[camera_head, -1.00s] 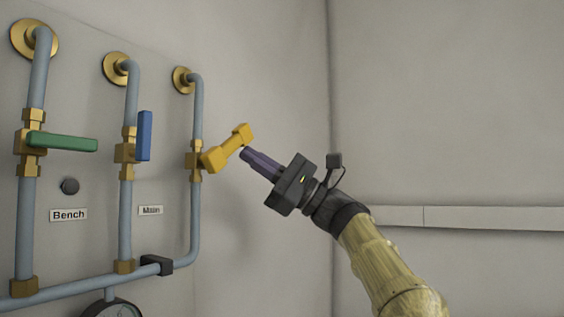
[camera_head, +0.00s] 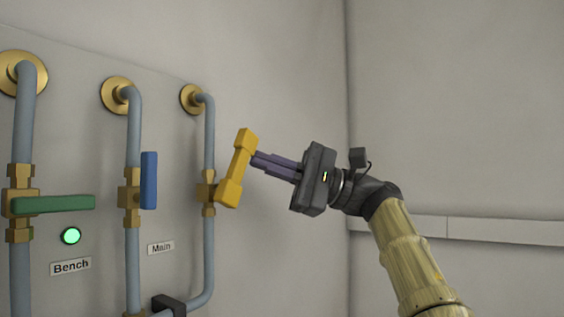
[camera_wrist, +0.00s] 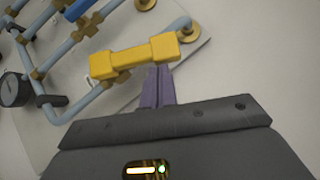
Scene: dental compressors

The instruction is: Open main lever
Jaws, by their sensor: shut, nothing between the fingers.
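A yellow lever (camera_head: 237,168) sits on the valve of the right pipe. It points up, tilted slightly right. A blue lever (camera_head: 149,180) stands upright on the middle pipe, and a green lever (camera_head: 53,204) lies level on the left pipe. The "Main" label (camera_head: 161,248) is between the middle and right pipes. My gripper (camera_head: 256,161) is shut and empty, its fingertips at the right side of the yellow lever; whether they touch cannot be told. In the wrist view the fingers (camera_wrist: 157,76) reach the near edge of the yellow lever (camera_wrist: 133,57).
A green light (camera_head: 71,236) glows above the "Bench" label (camera_head: 70,266). A black clamp (camera_head: 168,305) sits on the lower pipe. A gauge (camera_wrist: 14,90) shows at the left of the wrist view. A rail (camera_head: 480,228) crosses the right wall.

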